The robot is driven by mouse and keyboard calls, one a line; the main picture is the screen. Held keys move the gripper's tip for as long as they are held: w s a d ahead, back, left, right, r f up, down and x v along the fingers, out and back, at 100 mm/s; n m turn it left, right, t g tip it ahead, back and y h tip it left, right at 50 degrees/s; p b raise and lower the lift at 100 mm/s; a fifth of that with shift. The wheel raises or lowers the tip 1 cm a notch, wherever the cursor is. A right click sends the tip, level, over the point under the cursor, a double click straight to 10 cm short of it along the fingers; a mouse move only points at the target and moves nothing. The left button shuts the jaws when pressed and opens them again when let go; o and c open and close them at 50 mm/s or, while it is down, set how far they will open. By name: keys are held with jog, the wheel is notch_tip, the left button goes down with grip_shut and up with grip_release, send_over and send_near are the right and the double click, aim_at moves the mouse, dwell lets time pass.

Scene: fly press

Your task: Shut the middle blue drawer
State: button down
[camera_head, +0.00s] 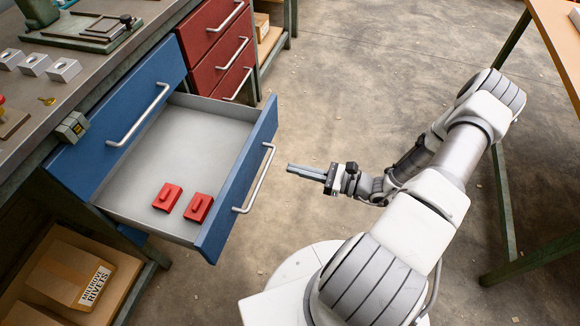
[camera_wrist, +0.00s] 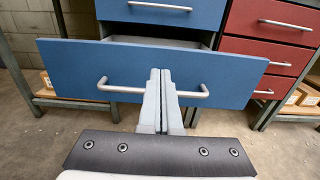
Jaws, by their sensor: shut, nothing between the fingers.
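The middle blue drawer (camera_head: 240,185) is pulled well out from the bench, below another blue drawer (camera_head: 125,115) that is shut. Two red parts (camera_head: 167,197) lie on its grey floor. Its front carries a silver bar handle (camera_head: 262,180). My gripper (camera_head: 290,168) is shut and empty, just to the right of the handle in the head view and apart from it. In the wrist view the drawer front (camera_wrist: 225,82) spans the picture, and my closed fingers (camera_wrist: 160,75) point at its middle, overlapping the handle (camera_wrist: 120,88). The exact gap to the front is hard to tell.
Red drawers (camera_head: 215,50) stand shut beside the blue ones. The benchtop (camera_head: 60,90) holds metal blocks and press parts. A cardboard box (camera_head: 70,275) sits on the shelf below. An orange-topped table (camera_head: 560,35) stands at the right. The floor between is clear.

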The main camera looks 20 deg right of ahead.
aim_at(246, 156)
jog(key=b+x, duration=0.2)
jog(key=x, duration=0.9)
jog(key=shift+w+a, duration=0.2)
jog(key=shift+a, duration=0.1)
